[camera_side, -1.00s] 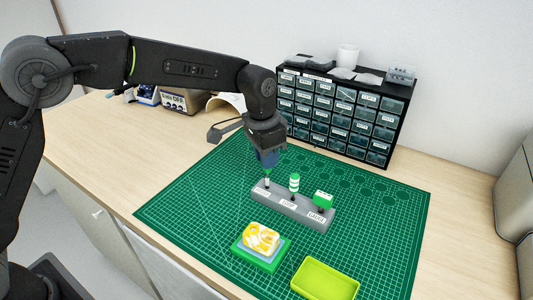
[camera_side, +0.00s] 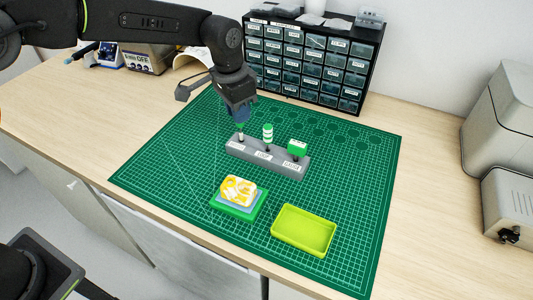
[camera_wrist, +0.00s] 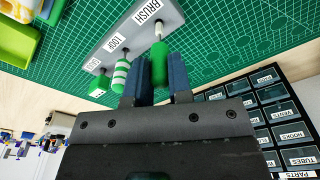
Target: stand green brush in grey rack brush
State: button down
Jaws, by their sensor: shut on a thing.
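The grey rack (camera_side: 266,157) stands on the green mat, with labelled places; the wrist view shows the rack (camera_wrist: 128,35) with its BRUSH label. My gripper (camera_side: 240,118) is over the rack's left end in the side view. In the wrist view my gripper (camera_wrist: 157,82) is shut on the green brush (camera_wrist: 159,62), with one blue finger on each side of its green handle. The brush's pale lower end reaches the rack at the BRUSH place. In the side view the brush (camera_side: 241,135) is mostly hidden by my gripper. Whether it is fully seated I cannot tell.
A green-and-white striped tool (camera_side: 268,133) and a green block-headed tool (camera_side: 297,149) stand in the rack's other places. A patterned block (camera_side: 238,190) on a green base and a lime tray (camera_side: 303,231) lie in front. A drawer cabinet (camera_side: 308,65) stands behind.

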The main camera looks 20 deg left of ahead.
jog(key=shift+f, duration=1.15)
jog(key=c, duration=1)
grip_release()
jog(key=shift+o, duration=0.2)
notch_tip(320, 180, up, 14)
jog(key=s, duration=0.1)
jog(key=shift+a, duration=0.35)
jog(key=shift+f, duration=0.1)
